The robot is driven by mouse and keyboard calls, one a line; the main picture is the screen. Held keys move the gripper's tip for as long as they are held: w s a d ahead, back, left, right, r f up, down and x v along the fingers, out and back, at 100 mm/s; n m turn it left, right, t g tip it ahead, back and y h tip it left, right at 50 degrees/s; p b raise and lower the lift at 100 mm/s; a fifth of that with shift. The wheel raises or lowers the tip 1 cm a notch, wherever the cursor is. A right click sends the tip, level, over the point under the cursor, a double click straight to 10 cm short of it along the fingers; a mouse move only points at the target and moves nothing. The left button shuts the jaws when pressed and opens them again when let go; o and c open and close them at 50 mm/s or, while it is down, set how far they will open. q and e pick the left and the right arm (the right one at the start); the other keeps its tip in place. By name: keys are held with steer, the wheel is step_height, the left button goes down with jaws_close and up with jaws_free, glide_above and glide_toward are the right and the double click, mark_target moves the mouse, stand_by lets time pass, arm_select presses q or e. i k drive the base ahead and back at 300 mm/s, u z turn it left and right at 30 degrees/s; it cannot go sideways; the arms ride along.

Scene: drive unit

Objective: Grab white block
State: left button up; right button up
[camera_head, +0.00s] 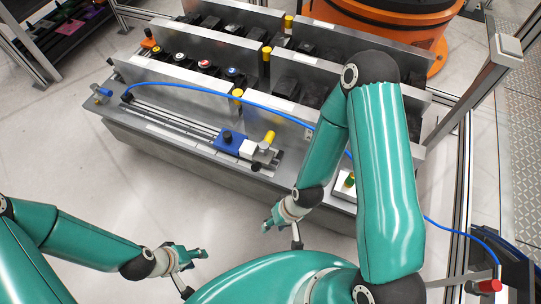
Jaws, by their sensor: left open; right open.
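A small pale block (247,149) sits beside a blue block (229,141) on a metal rail along the bench's front. A whitish box with a green knob (344,186) stands at the bench's right front corner, partly hidden by my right arm. I cannot tell for sure which of these is the white block. My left gripper (195,272) is open and empty over the floor, in front of the bench. My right gripper (281,238) is open and empty, just in front of the bench's front edge, below and left of the whitish box.
The grey bench (190,165) carries upright metal plates, black parts and yellow-capped posts. A blue hose (290,118) crosses it and passes behind my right arm. An orange round unit (385,25) stands behind. A metal frame post (465,90) rises at right.

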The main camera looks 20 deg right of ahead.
mark_target(248, 150)
steer(key=u, duration=0.2)
steer(key=i, duration=0.9)
steer(key=z, duration=0.2)
steer(key=k, duration=0.85)
steer(key=u, duration=0.2)
steer(key=i, duration=0.85)
steer(key=z, duration=0.1)
